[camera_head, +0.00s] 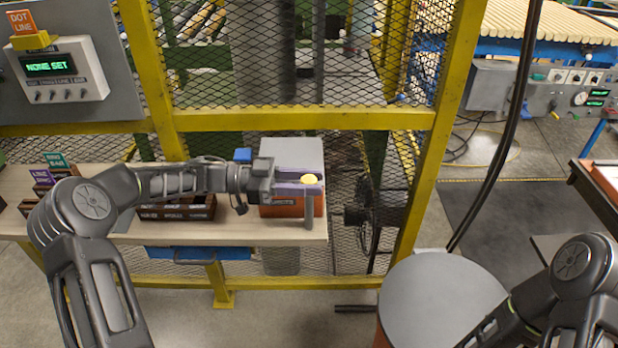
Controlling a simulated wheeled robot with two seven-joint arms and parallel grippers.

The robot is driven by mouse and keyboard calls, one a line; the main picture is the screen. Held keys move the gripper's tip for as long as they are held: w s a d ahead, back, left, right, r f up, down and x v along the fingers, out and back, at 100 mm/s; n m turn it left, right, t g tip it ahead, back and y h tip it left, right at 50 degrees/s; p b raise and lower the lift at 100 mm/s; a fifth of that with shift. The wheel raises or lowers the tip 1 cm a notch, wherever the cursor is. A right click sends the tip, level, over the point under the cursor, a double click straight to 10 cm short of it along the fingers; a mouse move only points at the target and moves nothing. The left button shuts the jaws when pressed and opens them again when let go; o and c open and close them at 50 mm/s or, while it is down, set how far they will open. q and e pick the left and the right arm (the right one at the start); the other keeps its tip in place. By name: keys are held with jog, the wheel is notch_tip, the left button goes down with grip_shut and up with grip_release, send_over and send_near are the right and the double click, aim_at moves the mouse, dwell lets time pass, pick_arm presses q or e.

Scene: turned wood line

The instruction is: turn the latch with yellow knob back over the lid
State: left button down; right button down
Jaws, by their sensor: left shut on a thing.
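An orange box (282,211) with a light grey lid (296,150) stands at the right end of the wooden bench. A yellow knob (311,178) shows near the box's right side, with a grey upright bar (309,211) below it, which may be the latch. My left gripper (311,184) reaches in from the left with its purple fingers level and is shut on the yellow knob. My fingers and wrist hide part of the lid and box, so how the latch lies against the lid cannot be told. My right arm shows at lower right; its gripper is out of view.
A dark tray (177,213) and labelled holders (42,176) stand along the bench (240,231). A yellow-framed mesh fence (300,119) rises behind. A round grey table (440,300) stands lower right.

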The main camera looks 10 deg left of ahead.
pick_arm(q)
jog(key=shift+r+m+g+p, duration=0.1)
jog(key=shift+m+g+p, duration=0.75)
jog(key=shift+g, duration=0.75)
jog(key=shift+m, duration=0.25)
jog(key=c, duration=1)
grip_release()
